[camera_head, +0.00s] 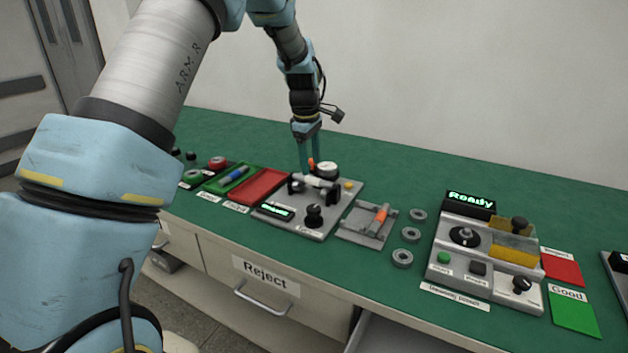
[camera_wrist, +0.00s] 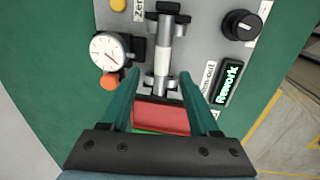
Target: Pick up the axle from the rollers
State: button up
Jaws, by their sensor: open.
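The axle (camera_wrist: 163,58) is a silver stepped shaft with a pale middle section. It lies across the dark roller supports (camera_wrist: 168,10) of a grey test fixture, and it also shows in the head view (camera_head: 314,181). My gripper (camera_wrist: 160,75) is open and empty, pointing down above the fixture. In the wrist view its two teal fingers lie on either side of the axle's lower end, apart from it. In the head view the gripper (camera_head: 309,163) is just behind the axle, near the dial gauge. The exact height gap cannot be told.
A dial gauge (camera_wrist: 107,50) with an orange knob stands close beside the axle. A lit "Rework" display (camera_wrist: 228,82) and black knob (camera_wrist: 241,25) sit opposite. Red tray (camera_head: 262,186), green tray (camera_head: 215,187) and a grey holder with an orange-marked part (camera_head: 380,218) flank the fixture.

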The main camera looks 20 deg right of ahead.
aim_at(312, 178)
jog(key=shift+d+f+p, duration=0.2)
jog(key=shift+f+p, duration=0.5)
jog(key=shift+f, duration=1.65)
grip_shut()
